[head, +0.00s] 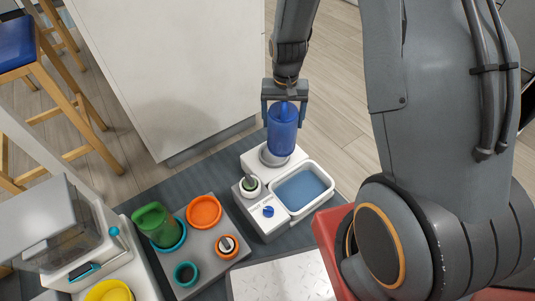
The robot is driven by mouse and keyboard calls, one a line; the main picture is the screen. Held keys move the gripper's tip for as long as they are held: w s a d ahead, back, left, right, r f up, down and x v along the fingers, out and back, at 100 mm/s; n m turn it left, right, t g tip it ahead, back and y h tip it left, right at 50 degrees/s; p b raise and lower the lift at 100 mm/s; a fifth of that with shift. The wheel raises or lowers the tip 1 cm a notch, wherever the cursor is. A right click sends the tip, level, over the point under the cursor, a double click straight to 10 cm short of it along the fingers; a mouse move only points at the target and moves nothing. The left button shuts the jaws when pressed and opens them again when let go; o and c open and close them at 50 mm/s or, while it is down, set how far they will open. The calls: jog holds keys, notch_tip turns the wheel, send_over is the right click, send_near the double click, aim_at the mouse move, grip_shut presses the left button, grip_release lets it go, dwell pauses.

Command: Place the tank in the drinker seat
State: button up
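The tank is a translucent blue cylinder (283,132), upright in the head view. My gripper (283,98) comes down from above, with its fingers on both sides of the tank's top, and is shut on it. The white drinker (265,222) stands below, with a blue water basin (302,188) on its right. The round grey seat (268,158) shows at the drinker's back, just under the tank. The tank's lower end overlaps the seat in the picture, and I cannot tell whether they touch.
A grey board (207,250) to the left holds a green tilted container (156,222), orange and teal rings, and a small knob. A feeder with a clear hopper (75,235) and a yellow bowl (109,291) stand further left. A white cabinet (170,70) rises behind.

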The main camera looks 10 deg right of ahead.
jog(key=w+f+m+p, duration=0.3)
jog(key=w+f+m, duration=0.2)
jog(key=w+m, duration=0.4)
notch_tip(320, 180, down, 10)
jog(key=s+m+b, duration=0.1)
jog(key=b, duration=0.2)
jog(key=shift+b, duration=0.35)
jog(key=shift+s+a+f, duration=0.1)
jog(key=shift+f, duration=0.05)
jog(key=o, duration=1.2)
